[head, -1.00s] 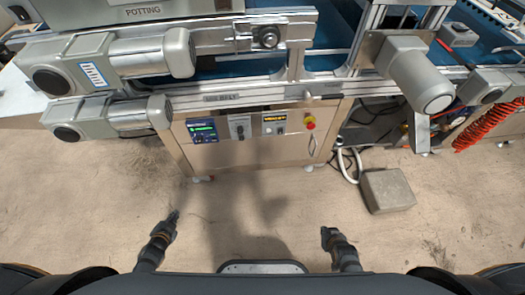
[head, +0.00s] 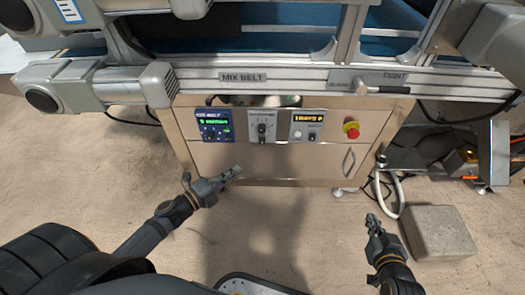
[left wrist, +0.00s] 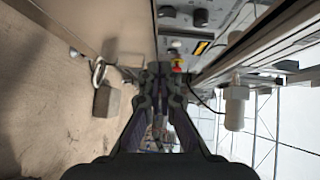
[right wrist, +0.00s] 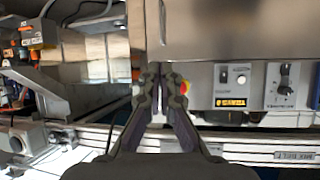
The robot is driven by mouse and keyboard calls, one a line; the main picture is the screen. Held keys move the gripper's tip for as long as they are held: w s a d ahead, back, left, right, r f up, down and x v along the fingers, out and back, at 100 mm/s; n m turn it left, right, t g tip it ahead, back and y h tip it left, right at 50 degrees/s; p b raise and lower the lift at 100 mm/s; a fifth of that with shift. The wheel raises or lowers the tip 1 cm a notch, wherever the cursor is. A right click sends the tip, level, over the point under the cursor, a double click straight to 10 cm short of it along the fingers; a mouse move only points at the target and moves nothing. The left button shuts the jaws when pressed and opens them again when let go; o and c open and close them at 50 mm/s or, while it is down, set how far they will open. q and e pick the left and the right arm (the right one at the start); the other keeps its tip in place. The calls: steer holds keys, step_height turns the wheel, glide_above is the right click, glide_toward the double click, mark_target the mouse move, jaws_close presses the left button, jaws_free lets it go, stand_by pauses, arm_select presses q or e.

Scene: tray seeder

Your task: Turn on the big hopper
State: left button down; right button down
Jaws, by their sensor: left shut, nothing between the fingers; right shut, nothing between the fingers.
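No thing labelled as a big hopper shows. On the steel cabinet (head: 270,160) sit a control module with a green-lit screen (head: 214,127), a grey module with a dark rotary knob (head: 263,127), and a module with an orange display (head: 308,119) and small controls below it. A red emergency button (head: 351,129) on yellow is to their right. My left gripper (head: 234,173) is shut and empty, low in front of the cabinet, below the modules. My right gripper (head: 374,220) is shut and empty, below and right of the red button. In the right wrist view, its fingers partly hide the red button (right wrist: 185,88).
A conveyor rail labelled MIX BELT (head: 243,77) runs above the panel, with a lever handle (head: 380,88) at its right. Grey motors (head: 85,85) stick out at left. A grey block (head: 438,232) and a white hose (head: 385,205) are on the floor at right.

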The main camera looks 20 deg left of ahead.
mark_target(262, 140)
arm_select(q)
steer(key=shift+w, duration=0.1)
